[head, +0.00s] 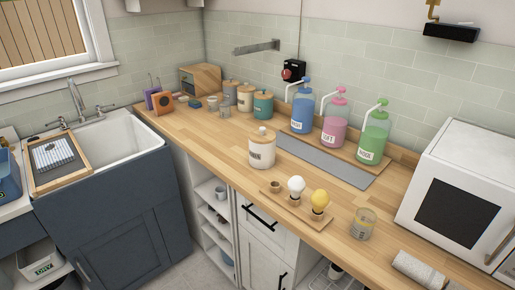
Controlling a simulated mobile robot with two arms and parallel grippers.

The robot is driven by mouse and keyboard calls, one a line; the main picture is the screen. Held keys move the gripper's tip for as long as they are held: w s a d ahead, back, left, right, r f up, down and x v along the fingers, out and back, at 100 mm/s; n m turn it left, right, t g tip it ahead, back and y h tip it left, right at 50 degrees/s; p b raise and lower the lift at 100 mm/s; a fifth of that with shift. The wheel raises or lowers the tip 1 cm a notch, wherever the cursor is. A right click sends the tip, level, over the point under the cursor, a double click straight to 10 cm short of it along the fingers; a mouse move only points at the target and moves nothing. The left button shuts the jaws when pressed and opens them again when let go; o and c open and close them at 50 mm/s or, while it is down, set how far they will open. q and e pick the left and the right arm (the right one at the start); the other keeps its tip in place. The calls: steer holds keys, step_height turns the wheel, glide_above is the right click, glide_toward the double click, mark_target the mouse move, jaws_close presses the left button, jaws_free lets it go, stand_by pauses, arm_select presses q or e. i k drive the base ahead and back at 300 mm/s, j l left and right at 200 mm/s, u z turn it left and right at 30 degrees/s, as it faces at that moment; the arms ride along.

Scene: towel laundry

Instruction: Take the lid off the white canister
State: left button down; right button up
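The white canister (261,154) stands upright on the wooden counter, near its front edge and left of the grey mat. Its wooden lid (262,134), with a round knob on top, sits on the canister. A dark label is on the canister's front, too small to read surely. Neither of my grippers shows in the head view.
Behind the canister stand blue (302,112), pink (334,125) and green (373,139) pump bottles. A wooden board (296,208) with bulb-like items lies to its front right. Several lidded canisters (246,99) stand farther back. Counter left of the canister is clear.

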mark_target(262, 135)
steer(key=i+j+z, duration=0.25)
steer(key=i+j, duration=0.7)
